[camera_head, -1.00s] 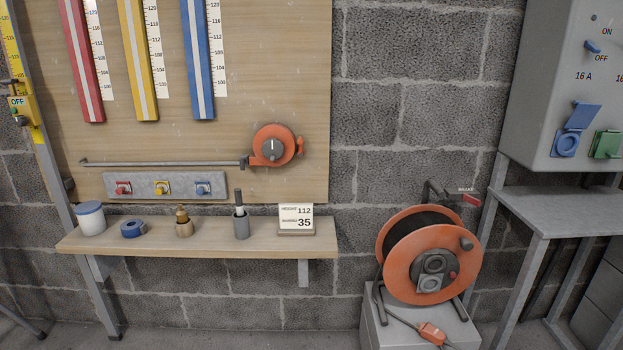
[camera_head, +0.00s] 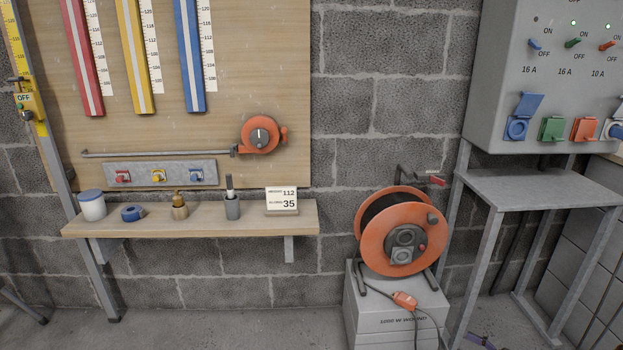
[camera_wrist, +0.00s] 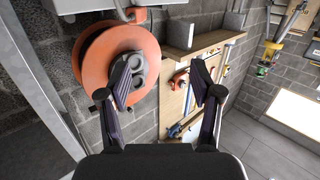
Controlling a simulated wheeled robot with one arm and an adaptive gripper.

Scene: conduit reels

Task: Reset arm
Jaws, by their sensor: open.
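My gripper (camera_wrist: 160,85) shows in the wrist view, its two dark fingers spread apart with nothing between them. The wrist picture is turned over, with the shelf and board appearing upside down. The left finger overlaps the orange cable reel (camera_wrist: 95,62) in the picture; I cannot tell how far apart they are.
A wooden shelf (camera_head: 270,225) holds a jar, blue tape, a brass piece, a grey cup and a number card. A grey metal stand (camera_head: 540,190) under the switch cabinet (camera_head: 500,70) stands at right. Floor (camera_head: 240,320) below the shelf is clear.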

